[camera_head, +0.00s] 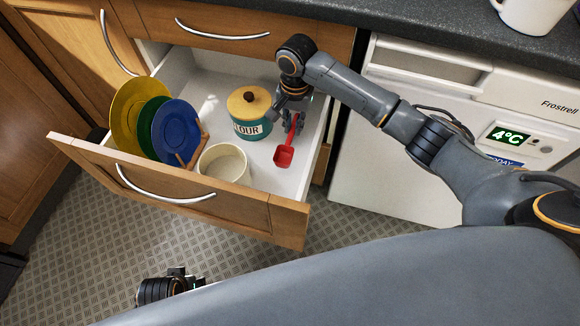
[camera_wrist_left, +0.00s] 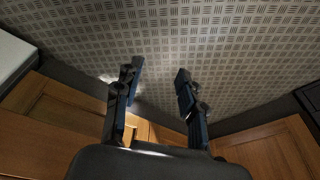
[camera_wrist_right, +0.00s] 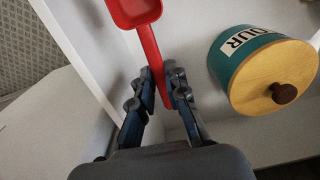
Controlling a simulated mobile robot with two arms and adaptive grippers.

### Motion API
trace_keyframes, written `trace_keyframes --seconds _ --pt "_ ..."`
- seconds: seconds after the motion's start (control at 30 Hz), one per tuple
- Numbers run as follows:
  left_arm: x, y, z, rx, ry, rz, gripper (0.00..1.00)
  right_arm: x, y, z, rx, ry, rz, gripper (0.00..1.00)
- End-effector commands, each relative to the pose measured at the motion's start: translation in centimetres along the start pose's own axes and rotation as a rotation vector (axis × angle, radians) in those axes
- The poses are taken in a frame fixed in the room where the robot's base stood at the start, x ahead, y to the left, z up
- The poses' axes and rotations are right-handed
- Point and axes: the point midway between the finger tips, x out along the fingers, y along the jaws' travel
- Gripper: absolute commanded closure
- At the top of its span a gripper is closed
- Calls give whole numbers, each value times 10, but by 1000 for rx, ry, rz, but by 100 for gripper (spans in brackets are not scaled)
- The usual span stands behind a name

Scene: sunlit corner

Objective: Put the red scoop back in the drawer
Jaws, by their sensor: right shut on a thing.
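The red scoop (camera_head: 285,153) is in my right gripper (camera_head: 293,119), over the right part of the open drawer (camera_head: 265,182). In the right wrist view my right gripper (camera_wrist_right: 162,85) is shut on the scoop's handle, and the scoop's bowl (camera_wrist_right: 134,11) points away from the fingers. The scoop is inside the drawer's outline; I cannot tell whether it touches the drawer floor. My left gripper (camera_head: 186,277) is low over the floor in front of the drawer. In the left wrist view its fingers (camera_wrist_left: 157,80) are apart with nothing between them.
In the drawer stand a teal flour tin (camera_head: 250,117) with a wooden lid, a cream bowl (camera_head: 223,163), and yellow, green and blue plates (camera_head: 176,130) in a wooden rack. A white fridge (camera_head: 380,180) stands right of the drawer. A white mug (camera_head: 537,14) is on the dark counter (camera_head: 440,25).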

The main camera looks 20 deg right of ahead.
Motion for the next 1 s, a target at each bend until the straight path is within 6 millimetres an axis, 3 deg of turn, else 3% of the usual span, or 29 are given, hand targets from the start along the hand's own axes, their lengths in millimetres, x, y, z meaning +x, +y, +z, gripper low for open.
trace_keyframes --seconds 0.33,0.63,0.83,1.0 --pt "-47 -3 -18 -5 31 -5 60 52 1 -1 4 0 3 100" --pt "-73 -4 -22 -7 43 -7 60 73 1 -1 3 0 1 100" --pt "-100 -5 -24 -8 59 -10 60 96 2 -1 3 0 1 100" --pt "-111 -5 -24 -9 61 -11 60 101 1 -1 2 1 -1 100"
